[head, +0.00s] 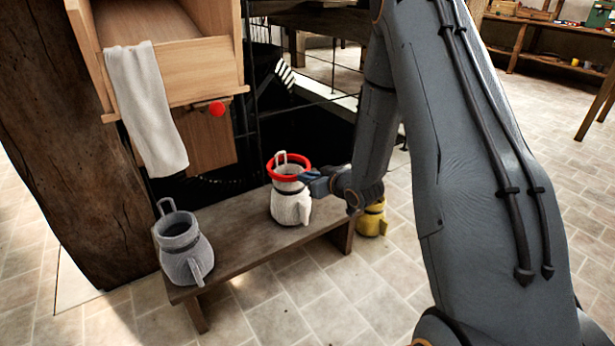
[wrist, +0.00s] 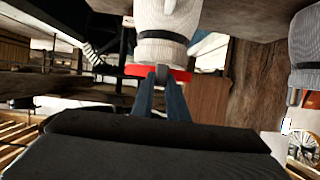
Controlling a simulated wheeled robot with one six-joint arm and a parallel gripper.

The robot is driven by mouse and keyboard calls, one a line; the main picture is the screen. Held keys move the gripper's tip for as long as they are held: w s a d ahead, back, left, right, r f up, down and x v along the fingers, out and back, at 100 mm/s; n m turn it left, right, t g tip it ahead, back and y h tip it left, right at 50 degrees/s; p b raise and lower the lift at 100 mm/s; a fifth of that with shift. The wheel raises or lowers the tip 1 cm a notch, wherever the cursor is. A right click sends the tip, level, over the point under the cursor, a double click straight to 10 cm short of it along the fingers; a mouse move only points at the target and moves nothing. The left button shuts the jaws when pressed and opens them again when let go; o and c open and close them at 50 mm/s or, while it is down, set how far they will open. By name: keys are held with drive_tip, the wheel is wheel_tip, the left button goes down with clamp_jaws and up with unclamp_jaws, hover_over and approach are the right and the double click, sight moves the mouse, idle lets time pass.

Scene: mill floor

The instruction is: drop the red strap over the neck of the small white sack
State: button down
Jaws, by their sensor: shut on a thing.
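The small white sack (head: 290,207) stands upright on a low wooden bench, with a thin loop rising from its top. The red strap (head: 289,177) is a stiff ring, about level, at the top of the sack's neck, with the loop inside it. In the wrist view, the red strap (wrist: 183,75) crosses the upper neck of the white sack (wrist: 162,50), which appears upside down. My gripper (head: 308,181) is shut on the strap's near right side. Its fingertips (wrist: 162,78) also show in the wrist view. The strap's far side is partly hidden there.
A grey sack (head: 186,255) stands at the bench's left end. A wooden chute (head: 185,75) with a white cloth (head: 146,110) and a red ball (head: 217,109) is at the upper left, beside a thick post (head: 55,130).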

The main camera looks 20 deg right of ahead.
wheel_tip(320, 180, down, 7)
drive_tip(key=b, duration=0.3)
idle(1.6)
drive_tip(key=shift+f, duration=0.2)
idle(0.4)
drive_tip(key=c, duration=1.7)
unclamp_jaws()
drive_tip(key=shift+o, duration=0.2)
drive_tip(key=p+v, duration=0.1)
drive_tip(key=v, duration=0.6)
drive_tip(key=shift+s+d+r+p, duration=0.15)
drive_tip(key=shift+s+r+p, duration=0.05)
drive_tip(key=shift+s+p, duration=0.2)
